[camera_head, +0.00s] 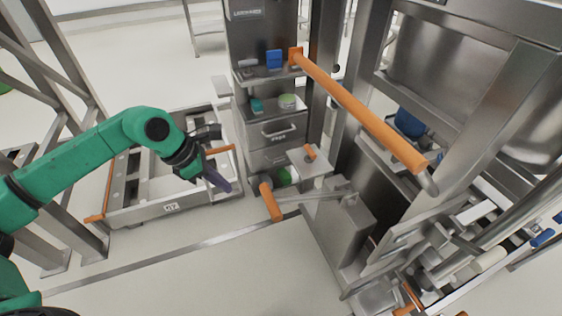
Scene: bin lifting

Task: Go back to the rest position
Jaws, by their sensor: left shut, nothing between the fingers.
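My left arm is green and comes in from the left. My left gripper (219,182) is shut and empty, its dark fingers pointing down and to the right. It appears in front of the right part of a grey metal bin frame (150,211); I cannot tell how far above it is. My right gripper is not in view.
A grey cabinet (272,132) with shelves and small items stands behind. A long orange handle bar (360,112) slants across the metal machine at right. Steel frame posts (62,70) stand at left. The pale floor (190,275) in front is clear.

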